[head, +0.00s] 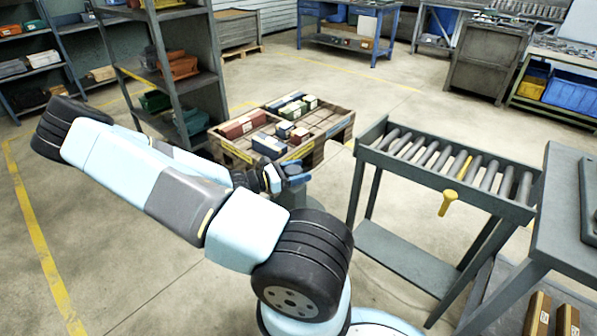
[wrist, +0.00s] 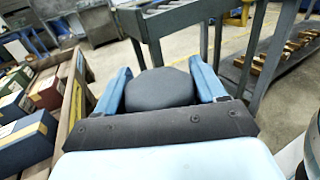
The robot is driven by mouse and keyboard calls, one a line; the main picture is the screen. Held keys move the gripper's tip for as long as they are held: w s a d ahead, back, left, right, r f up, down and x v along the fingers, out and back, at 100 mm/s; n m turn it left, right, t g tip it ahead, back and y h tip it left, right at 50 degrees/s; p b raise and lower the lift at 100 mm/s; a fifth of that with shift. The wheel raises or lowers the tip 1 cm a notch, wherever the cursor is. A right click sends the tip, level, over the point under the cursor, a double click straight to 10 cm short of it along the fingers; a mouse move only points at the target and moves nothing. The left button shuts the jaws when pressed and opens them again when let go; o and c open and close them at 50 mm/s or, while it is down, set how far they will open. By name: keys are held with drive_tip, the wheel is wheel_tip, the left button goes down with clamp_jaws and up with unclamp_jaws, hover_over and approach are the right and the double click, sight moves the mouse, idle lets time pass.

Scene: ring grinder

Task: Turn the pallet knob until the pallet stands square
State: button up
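The wooden pallet (head: 328,146), loaded with red, blue and green boxes, stands on the floor beyond my arm. In the wrist view its edge (wrist: 70,112) runs slantwise on the left. A dark grey round knob (wrist: 158,90) shows between the two blue fingers of my gripper (wrist: 161,76). One finger is at each side of the knob, with little or no gap visible; I cannot tell whether they press on it. In the head view my gripper (head: 291,174) is low beside the pallet's near corner, partly hidden by my arm.
A roller table (head: 415,172) with a yellow handle (head: 447,203) stands to the right of the pallet. A grey shelf rack (head: 190,80) stands close on the left. Benches (head: 350,30) line the back. Floor behind the pallet is clear.

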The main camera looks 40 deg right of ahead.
drive_tip(key=shift+d, duration=0.1)
drive_tip(key=c, duration=0.4)
drive_tip(key=shift+c, duration=0.2)
